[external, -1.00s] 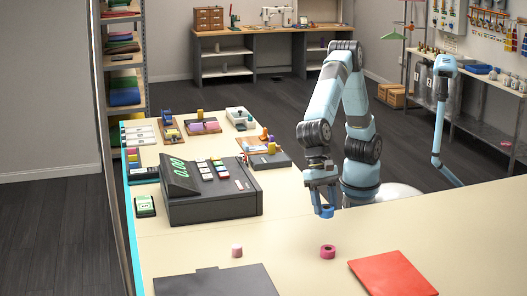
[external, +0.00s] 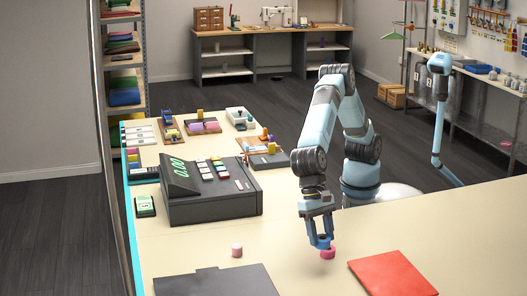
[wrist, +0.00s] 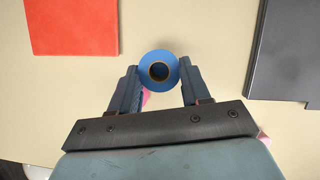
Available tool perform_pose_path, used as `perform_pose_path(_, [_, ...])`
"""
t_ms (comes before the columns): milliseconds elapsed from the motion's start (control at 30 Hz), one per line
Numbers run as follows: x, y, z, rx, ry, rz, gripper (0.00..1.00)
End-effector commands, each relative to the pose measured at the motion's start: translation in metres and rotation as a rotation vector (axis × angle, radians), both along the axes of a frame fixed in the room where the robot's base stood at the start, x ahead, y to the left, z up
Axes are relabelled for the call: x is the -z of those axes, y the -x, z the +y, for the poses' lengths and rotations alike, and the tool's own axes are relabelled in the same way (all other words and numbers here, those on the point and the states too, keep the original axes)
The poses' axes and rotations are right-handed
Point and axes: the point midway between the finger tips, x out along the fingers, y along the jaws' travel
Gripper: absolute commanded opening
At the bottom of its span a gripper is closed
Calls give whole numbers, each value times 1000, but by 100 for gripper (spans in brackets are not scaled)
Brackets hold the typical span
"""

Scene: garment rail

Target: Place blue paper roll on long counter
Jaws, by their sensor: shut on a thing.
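The blue paper roll (wrist: 147,66) is between the two fingers of my gripper (wrist: 158,82) in the wrist view, with its round end and dark hole facing the camera. In the external view my gripper (external: 322,239) points down, shut on the blue roll (external: 323,242), low over the long counter (external: 290,222). A pink roll (external: 328,254) stands on the counter right by it and partly shows under the fingers in the wrist view (wrist: 147,97). I cannot tell whether the blue roll touches the pink roll or the counter.
A red sheet (external: 392,272) lies on the counter to the right, and a dark grey board (external: 215,282) to the front left. A small pale pink cylinder (external: 237,250) stands near the board. A cash register (external: 205,190) is at the left. The counter between these is bare.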

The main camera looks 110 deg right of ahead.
Motion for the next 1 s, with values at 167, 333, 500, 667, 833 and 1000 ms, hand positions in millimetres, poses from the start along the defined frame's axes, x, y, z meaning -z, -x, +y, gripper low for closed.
perform_pose_path(167, [30,-16,16,1,1,1,13])
perform_pose_path(333, [45,-25,26,1,1,1,13])
perform_pose_path(500, [50,-28,29,1,1,0,13])
perform_pose_path(667, [65,-31,32,1,2,2,13])
perform_pose_path(833, [84,-31,32,1,1,1,13])
perform_pose_path(1000, [86,-31,32,1,1,1,13])
